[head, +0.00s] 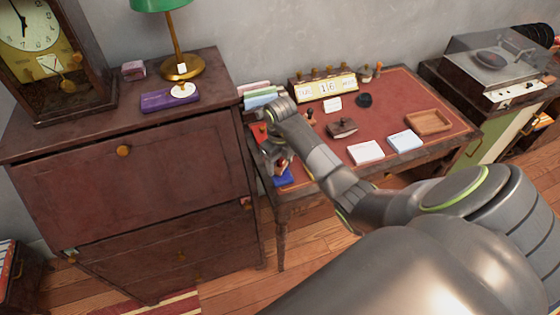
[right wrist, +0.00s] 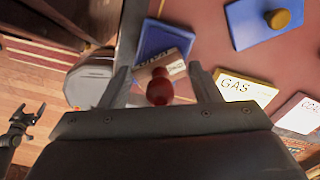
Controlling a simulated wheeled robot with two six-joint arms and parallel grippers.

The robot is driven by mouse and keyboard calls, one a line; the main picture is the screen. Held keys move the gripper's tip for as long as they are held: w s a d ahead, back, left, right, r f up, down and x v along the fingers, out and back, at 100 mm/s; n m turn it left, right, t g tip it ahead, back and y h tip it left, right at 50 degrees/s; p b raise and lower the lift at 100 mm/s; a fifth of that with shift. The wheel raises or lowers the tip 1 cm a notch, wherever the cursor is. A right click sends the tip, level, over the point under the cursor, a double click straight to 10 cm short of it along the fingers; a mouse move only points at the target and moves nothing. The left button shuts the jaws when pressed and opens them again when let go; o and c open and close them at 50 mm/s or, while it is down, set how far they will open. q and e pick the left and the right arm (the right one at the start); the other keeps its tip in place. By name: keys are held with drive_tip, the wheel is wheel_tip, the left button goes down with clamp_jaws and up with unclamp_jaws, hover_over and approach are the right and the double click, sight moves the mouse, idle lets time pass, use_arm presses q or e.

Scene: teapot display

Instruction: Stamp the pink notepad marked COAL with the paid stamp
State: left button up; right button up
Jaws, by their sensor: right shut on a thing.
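My right gripper (head: 275,158) is over the left end of the desk, partly hidden by its own arm. In the right wrist view the gripper (right wrist: 160,88) is shut on a red-knobbed stamp (right wrist: 158,88), whose marking I cannot read for certain. A blue pad (right wrist: 162,40) lies beyond the stamp. A pinkish notepad (right wrist: 302,112) is cut off at the right edge, its lettering only partly visible, so I cannot confirm COAL. What looks like my left gripper (right wrist: 24,120) shows at the far left with its fingers apart.
A cream notepad marked GAS (right wrist: 245,88) lies beside the pinkish one. A yellow-knobbed stamp (right wrist: 277,18) stands on a blue pad at the top right. The desk (head: 395,105) also carries a calendar block (head: 327,87), a wooden tray (head: 429,121) and a blotter (head: 342,127).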

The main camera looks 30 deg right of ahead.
drive_tip(key=shift+f+b, duration=0.35)
drive_tip(key=shift+f, duration=0.1)
idle(1.1)
drive_tip(key=shift+r+p, duration=2.8)
drive_tip(key=shift+r, duration=0.8)
drive_tip(key=shift+f, duration=0.1)
